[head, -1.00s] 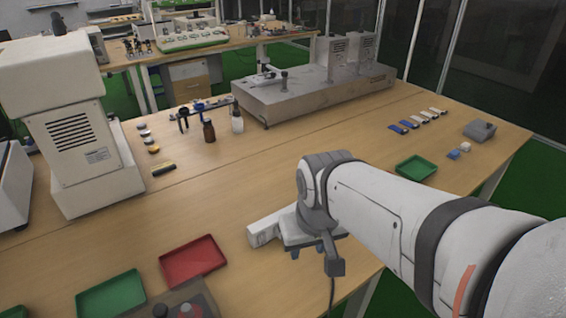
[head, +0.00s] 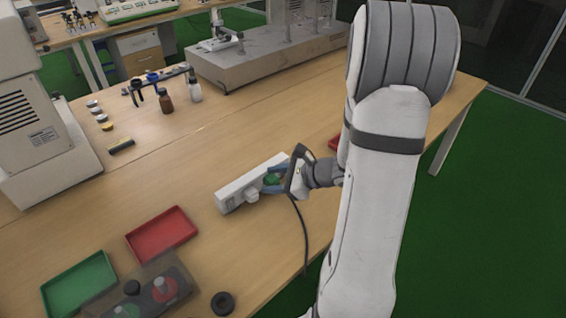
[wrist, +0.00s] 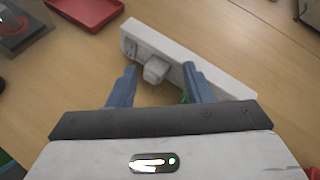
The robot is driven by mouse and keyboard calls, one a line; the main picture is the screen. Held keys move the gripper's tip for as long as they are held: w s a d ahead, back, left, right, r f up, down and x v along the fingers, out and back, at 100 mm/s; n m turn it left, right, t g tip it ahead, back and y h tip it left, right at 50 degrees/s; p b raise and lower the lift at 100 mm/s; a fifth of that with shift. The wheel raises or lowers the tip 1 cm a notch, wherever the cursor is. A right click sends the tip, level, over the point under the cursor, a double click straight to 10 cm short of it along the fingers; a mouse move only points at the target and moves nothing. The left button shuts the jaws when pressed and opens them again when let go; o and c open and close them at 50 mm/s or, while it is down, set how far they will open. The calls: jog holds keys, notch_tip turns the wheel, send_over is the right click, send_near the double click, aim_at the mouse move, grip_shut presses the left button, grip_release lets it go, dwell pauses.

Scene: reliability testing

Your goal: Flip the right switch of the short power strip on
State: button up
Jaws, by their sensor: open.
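The short white power strip (head: 236,192) lies on the wooden table, running diagonally. In the wrist view the strip (wrist: 205,72) crosses beyond the fingers, with a white plug (wrist: 156,70) on its near side and socket holes at its left end. My gripper (head: 268,180) is at the strip's right part in the head view, its blue fingers apart and nothing held. In the wrist view my gripper (wrist: 159,66) has one finger left of the plug and one right of it. A small green part (head: 272,180) shows between the fingers. I cannot make out the switches or their positions.
A red tray (head: 184,233) and a green tray (head: 88,272) lie left of the strip. A control box with a red button (head: 165,289) and a black ring (head: 222,303) are at the front edge. A dark cable hangs near my gripper.

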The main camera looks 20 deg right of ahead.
jog(key=d+f+m+t+h, duration=0.1)
jog(key=d+f+m, duration=0.1)
jog(key=d, duration=0.1)
jog(key=w+d+f+m+t+h, duration=0.1)
jog(key=d+f+m, duration=0.1)
jog(key=d+m, duration=0.1)
jog(key=w+d+f+m+t+h, duration=0.1)
jog(key=d+f+m+h, duration=0.1)
jog(key=d, duration=0.3)
jog(key=shift+f+m+t, duration=0.1)
jog(key=shift+m+t, duration=0.3)
jog(key=shift+m, duration=0.1)
jog(key=shift+w+d+f, duration=0.15)
jog(key=shift+w+f, duration=0.05)
jog(key=x, duration=0.7)
jog(key=shift+w, duration=0.25)
jog(key=shift+c, duration=0.5)
